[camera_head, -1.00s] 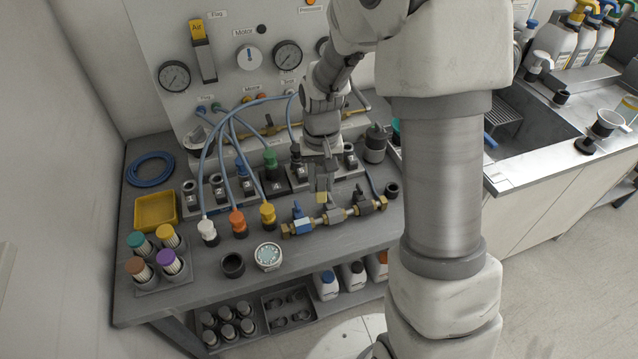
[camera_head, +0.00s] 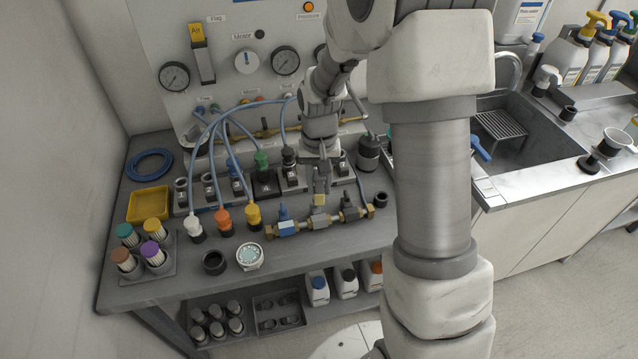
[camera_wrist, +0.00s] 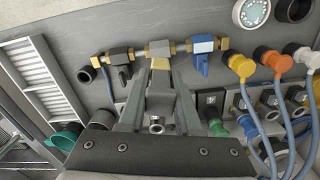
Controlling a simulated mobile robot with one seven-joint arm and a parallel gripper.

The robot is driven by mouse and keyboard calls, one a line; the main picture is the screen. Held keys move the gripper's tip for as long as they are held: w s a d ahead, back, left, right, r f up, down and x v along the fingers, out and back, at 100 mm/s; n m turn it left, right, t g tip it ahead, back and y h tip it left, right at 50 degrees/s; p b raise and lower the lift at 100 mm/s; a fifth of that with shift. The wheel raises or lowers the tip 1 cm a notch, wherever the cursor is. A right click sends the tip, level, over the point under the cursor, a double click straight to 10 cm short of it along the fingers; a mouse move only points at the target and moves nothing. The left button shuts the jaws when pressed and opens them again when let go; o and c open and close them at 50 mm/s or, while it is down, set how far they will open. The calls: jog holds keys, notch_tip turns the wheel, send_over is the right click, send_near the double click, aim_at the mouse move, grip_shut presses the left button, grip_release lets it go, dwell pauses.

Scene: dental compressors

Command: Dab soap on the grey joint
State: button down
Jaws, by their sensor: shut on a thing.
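A brass pipe run lies on the bench with a blue valve (camera_head: 287,229), a grey joint (camera_head: 318,221) in the middle and a darker grey one (camera_head: 350,212) at right. My gripper (camera_head: 321,186) is shut on a grey-handled dabber with a yellow tip (camera_head: 320,199), pointing down over the grey joint. In the wrist view the yellow tip (camera_wrist: 160,64) overlaps the lower edge of the grey joint (camera_wrist: 160,48), between the dark joint (camera_wrist: 120,54) and the blue valve (camera_wrist: 203,46). I cannot tell whether the tip touches it. No soap can be made out.
White, orange and yellow capped hose plugs (camera_head: 224,220) stand left of the pipe run. A round gauge (camera_head: 250,255) and a black cup (camera_head: 214,262) sit in front. A yellow tray (camera_head: 149,204) is at left. The sink (camera_head: 520,135) is at right.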

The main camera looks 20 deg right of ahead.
aim_at(319, 203)
jog(key=shift+f+b, duration=1.85)
jog(key=shift+f, duration=0.95)
jog(key=shift+f+b, duration=0.4)
jog(key=shift+f, duration=0.2)
jog(key=shift+r, duration=0.1)
jog(key=shift+r+p, duration=2.55)
jog(key=shift+r, duration=0.95)
